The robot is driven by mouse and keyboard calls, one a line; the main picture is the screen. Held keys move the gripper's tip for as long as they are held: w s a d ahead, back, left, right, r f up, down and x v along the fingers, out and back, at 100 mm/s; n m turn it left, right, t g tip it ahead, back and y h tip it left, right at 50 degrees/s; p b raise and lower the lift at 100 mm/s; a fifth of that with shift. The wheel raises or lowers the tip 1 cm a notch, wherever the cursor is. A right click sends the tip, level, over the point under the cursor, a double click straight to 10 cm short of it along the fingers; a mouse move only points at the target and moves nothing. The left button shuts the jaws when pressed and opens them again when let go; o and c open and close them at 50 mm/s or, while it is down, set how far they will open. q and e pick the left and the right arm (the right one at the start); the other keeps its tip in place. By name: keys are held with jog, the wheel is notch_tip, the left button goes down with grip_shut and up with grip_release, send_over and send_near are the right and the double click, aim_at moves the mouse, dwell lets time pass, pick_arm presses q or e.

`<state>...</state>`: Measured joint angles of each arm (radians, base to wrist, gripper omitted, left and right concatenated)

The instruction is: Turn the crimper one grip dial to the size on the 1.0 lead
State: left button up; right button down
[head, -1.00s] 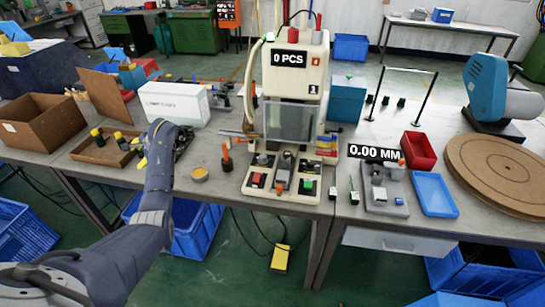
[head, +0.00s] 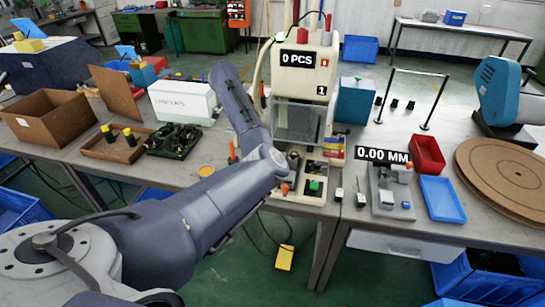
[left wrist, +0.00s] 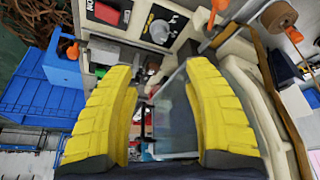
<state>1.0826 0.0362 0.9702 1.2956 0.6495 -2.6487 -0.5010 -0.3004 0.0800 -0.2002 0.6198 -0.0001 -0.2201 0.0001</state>
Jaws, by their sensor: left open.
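The cream crimper (head: 303,90) stands upright at the middle of the bench, with signs reading "0 PCS" and "1". A silver dial (left wrist: 160,31) on a dark plate shows on its panel in the left wrist view, near a red button (left wrist: 105,12). My left gripper (left wrist: 160,80) has its yellow fingers wide apart with nothing held; the dial lies beyond the tips and apart from them. In the head view my left arm hides the gripper and the left part of the crimper's base. I cannot make out the 1.0 lead. My right gripper is not in view.
A clear guard (left wrist: 172,115) shows between the fingers. A measuring fixture (head: 391,192) and red tray (head: 427,154) are at the right.

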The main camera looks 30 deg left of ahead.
pick_arm(q)
jog(key=x, duration=1.6)
jog(key=shift+f, duration=0.15)
grip_shut()
